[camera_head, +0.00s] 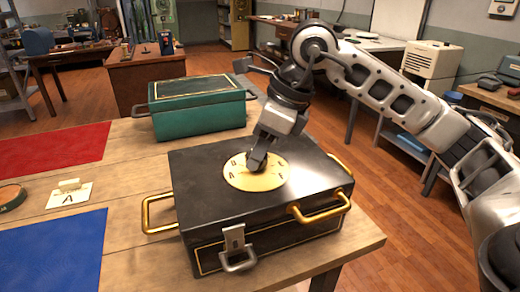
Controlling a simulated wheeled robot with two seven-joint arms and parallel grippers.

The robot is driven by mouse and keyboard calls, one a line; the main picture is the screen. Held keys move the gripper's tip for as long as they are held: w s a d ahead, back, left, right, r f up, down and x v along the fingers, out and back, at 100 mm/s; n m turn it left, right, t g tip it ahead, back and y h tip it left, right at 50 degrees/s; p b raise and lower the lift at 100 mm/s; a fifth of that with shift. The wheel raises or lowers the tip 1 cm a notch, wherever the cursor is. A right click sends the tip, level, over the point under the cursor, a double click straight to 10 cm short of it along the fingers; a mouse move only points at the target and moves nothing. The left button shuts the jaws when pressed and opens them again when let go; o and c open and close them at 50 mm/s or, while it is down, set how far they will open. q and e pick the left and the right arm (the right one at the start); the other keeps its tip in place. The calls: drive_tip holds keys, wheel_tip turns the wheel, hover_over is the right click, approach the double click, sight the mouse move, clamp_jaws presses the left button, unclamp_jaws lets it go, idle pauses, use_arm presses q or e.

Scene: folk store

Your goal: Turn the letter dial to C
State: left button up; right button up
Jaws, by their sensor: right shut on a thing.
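A black box (215,212) with gold handles and a front latch stands on the wooden table. A round yellow letter dial (240,180) lies on its lid, with a few dark letters around its face. My right gripper (257,163) points down over the dial's middle and is shut on the dial's knob, which the fingers mostly hide. An "A" seems to show on the dial's lower left; the other letters are small or partly covered. I cannot tell which letter is selected. My left gripper is out of view.
A teal box (200,112) stands behind the black box. The table's right edge is close to the black box.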

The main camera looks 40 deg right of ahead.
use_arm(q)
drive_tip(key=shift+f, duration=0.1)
use_arm(e)
drive_tip(key=shift+m+h, duration=0.3)
drive_tip(key=shift+m, duration=0.7)
drive_tip(key=shift+t, duration=0.3)
drive_tip(key=o, duration=1)
drive_tip(key=shift+r, duration=0.1)
use_arm(q)
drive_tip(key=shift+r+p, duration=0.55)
drive_tip(key=shift+p, duration=0.6)
use_arm(e)
drive_tip(key=v, duration=1.5)
drive_tip(key=shift+r, duration=0.45)
drive_tip(key=shift+s+a, duration=0.1)
